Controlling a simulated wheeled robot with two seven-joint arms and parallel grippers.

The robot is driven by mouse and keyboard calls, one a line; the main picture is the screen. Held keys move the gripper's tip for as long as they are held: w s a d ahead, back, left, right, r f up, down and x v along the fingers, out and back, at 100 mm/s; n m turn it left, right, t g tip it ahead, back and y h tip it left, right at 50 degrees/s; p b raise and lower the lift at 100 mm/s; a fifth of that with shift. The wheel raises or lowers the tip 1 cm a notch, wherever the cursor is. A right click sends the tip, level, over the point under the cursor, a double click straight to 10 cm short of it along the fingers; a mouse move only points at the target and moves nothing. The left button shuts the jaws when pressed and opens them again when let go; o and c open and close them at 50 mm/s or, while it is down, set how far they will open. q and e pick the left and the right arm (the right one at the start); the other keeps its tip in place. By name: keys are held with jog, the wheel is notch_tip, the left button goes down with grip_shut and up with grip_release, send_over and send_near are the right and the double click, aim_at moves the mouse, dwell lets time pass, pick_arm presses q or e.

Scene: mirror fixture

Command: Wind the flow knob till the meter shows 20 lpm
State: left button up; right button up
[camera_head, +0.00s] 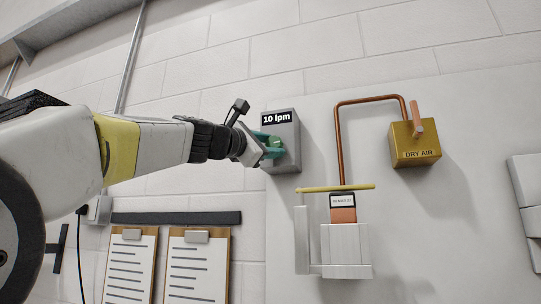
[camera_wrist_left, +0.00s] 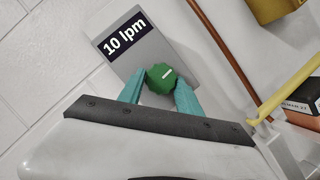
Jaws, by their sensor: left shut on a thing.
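The flow meter is a grey box (camera_head: 285,125) on the wall, and its black display (camera_head: 276,118) reads 10 lpm. The display also shows in the left wrist view (camera_wrist_left: 124,36). The green flow knob (camera_wrist_left: 161,78) sits on the box's lower part and has a white mark on its face. My left gripper (camera_head: 273,146) has its teal fingers shut on the knob, one on each side. In the head view the fingers hide most of the knob. My right gripper is not in view.
Right of the meter, a copper pipe (camera_head: 339,150) runs to a brass DRY AIR box (camera_head: 415,144) with a lever. A white fixture with a yellow bar (camera_head: 340,188) stands below. Two clipboards (camera_head: 128,268) hang at lower left.

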pick_arm(q)
jog(key=m, duration=0.2)
jog(key=m+g, duration=0.1)
jog(key=m, duration=0.1)
jog(key=shift+r+g, duration=0.15)
jog(key=shift+g, duration=0.15)
jog(key=m+g, duration=0.1)
jog(key=m, duration=0.3)
jog(key=shift+r, duration=0.1)
jog(key=m, duration=0.2)
jog(key=m+g+y, duration=0.1)
jog(key=shift+r+m+g+y, duration=0.2)
jog(key=shift+m+g+y, duration=0.1)
jog(key=shift+m, duration=0.1)
jog(key=shift+d+m+y, duration=0.1)
jog(key=shift+m+y, duration=0.6)
jog(key=shift+m, duration=0.6)
jog(key=o, duration=1.4)
jog(key=shift+c, duration=0.2)
jog(key=shift+r, duration=0.1)
